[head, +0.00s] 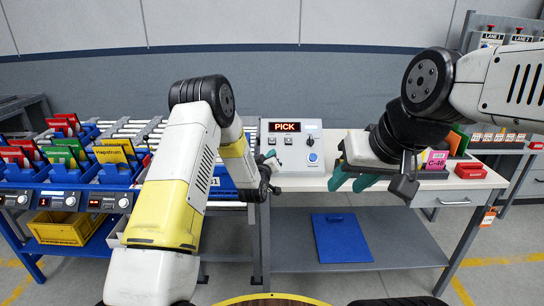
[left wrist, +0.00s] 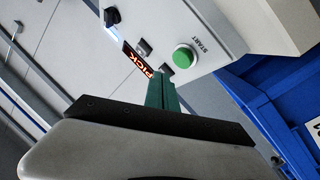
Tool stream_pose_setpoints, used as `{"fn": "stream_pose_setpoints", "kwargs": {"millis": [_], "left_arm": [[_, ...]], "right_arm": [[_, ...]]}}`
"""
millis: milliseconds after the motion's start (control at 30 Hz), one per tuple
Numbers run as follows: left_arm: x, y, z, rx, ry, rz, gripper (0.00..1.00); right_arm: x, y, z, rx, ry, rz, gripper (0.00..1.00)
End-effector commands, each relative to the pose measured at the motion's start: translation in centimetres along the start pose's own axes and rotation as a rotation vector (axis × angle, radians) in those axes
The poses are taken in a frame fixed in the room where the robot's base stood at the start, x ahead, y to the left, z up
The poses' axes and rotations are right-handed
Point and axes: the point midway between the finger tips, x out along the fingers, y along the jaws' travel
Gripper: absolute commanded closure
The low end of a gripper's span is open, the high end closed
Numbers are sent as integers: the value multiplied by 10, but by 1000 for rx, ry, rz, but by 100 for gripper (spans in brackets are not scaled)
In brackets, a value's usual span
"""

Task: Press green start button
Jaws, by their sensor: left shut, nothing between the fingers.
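The green start button (left wrist: 184,56) is round and sits on a pale control box, beside the word START, in the left wrist view. My left gripper (head: 271,158) is at the box's left side. Its teal fingers (left wrist: 162,92) are shut and empty, and appear just below the button in the wrist view; contact is not visible. My right gripper (head: 348,184) has its teal fingers apart over the bench, right of the box.
Blue bins (head: 60,177) with coloured cards stand at left. A red bin (head: 470,171) and a C-46 card (head: 436,160) are at right. A blue panel (head: 342,238) lies on the lower shelf.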

Motion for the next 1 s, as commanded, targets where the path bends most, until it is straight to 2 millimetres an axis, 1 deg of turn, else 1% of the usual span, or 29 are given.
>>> {"fn": "stream_pose_setpoints", "kwargs": {"millis": [133, 300, 900, 1000], "left_arm": [[-10, 8, -9, 0, 1, 1, 100], [-18, 14, -14, 1, 1, 1, 100], [-19, 14, -14, 1, 1, 0, 100], [-19, 16, -19, 5, -4, -3, 100]], "right_arm": [[0, 0, 0, 0, 0, 0, 64], [0, 0, 0, 0, 0, 0, 64], [0, 0, 0, 0, 0, 0, 64], [0, 0, 0, 0, 0, 0, 64]]}}
